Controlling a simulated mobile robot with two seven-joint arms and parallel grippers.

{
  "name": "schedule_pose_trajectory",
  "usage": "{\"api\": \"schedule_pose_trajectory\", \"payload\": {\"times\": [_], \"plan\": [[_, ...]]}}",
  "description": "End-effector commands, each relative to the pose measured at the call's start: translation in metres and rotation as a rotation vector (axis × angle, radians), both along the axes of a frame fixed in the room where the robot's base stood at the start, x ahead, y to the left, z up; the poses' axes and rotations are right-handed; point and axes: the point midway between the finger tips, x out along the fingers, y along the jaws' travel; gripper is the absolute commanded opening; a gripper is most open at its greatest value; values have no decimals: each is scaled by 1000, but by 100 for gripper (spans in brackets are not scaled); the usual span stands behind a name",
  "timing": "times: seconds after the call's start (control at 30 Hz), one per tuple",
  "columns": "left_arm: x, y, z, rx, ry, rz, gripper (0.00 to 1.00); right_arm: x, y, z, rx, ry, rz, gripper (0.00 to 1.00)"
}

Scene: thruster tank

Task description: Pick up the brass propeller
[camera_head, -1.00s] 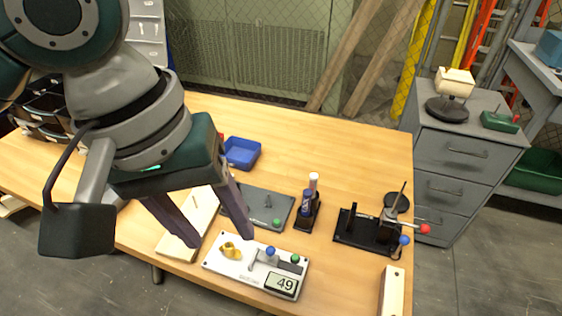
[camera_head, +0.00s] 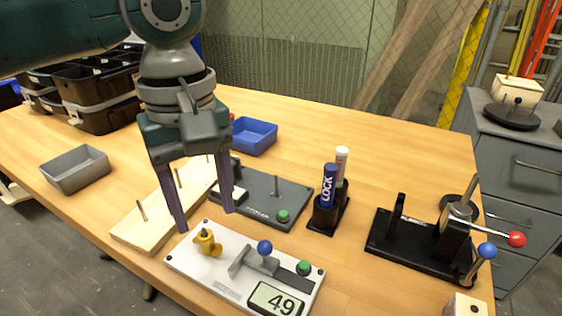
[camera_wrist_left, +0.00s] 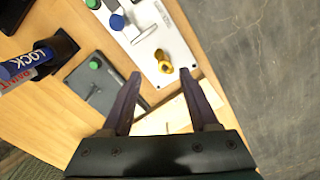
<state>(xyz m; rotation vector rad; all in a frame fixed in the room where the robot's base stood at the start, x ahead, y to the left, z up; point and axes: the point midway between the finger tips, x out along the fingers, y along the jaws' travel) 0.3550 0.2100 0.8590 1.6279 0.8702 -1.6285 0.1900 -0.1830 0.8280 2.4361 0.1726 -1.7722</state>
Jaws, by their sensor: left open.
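The brass propeller (camera_head: 208,243) is a small yellow-gold piece standing at the left end of a white fixture board (camera_head: 200,271). In the left wrist view the propeller (camera_wrist_left: 163,64) shows just beyond the fingertips. My left gripper (camera_head: 205,221) points down with its two fingers apart. Its fingertips appear just above and to either side of the propeller in the head view, with nothing between them. In the left wrist view the gripper (camera_wrist_left: 160,73) is open and empty. How far the tips are above the propeller is hard to tell. My right gripper is not in view.
The white board carries a blue-knobbed lever (camera_head: 265,248), a green button and a display reading 49. Close by are a wooden board with pegs (camera_head: 150,222), a dark grey plate (camera_head: 262,191) and a marker stand (camera_head: 327,210). A black clamp fixture (camera_head: 415,243) stands right.

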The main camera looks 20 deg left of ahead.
Motion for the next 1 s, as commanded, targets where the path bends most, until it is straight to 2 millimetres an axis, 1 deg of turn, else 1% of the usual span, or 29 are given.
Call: {"api": "schedule_pose_trajectory", "payload": {"times": [0.2,0.3,0.4,0.6,0.67,1.0], "plan": [[-6,8,-36,3,3,0,60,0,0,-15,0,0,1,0],[-5,7,-48,1,2,-2,60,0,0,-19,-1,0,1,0],[-5,7,-52,1,0,-3,60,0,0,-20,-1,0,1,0],[-5,7,-52,1,0,-3,60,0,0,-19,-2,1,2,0],[-5,7,-52,1,0,-3,55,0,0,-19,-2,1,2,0],[-5,7,-51,1,-1,-3,17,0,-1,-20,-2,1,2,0]]}}
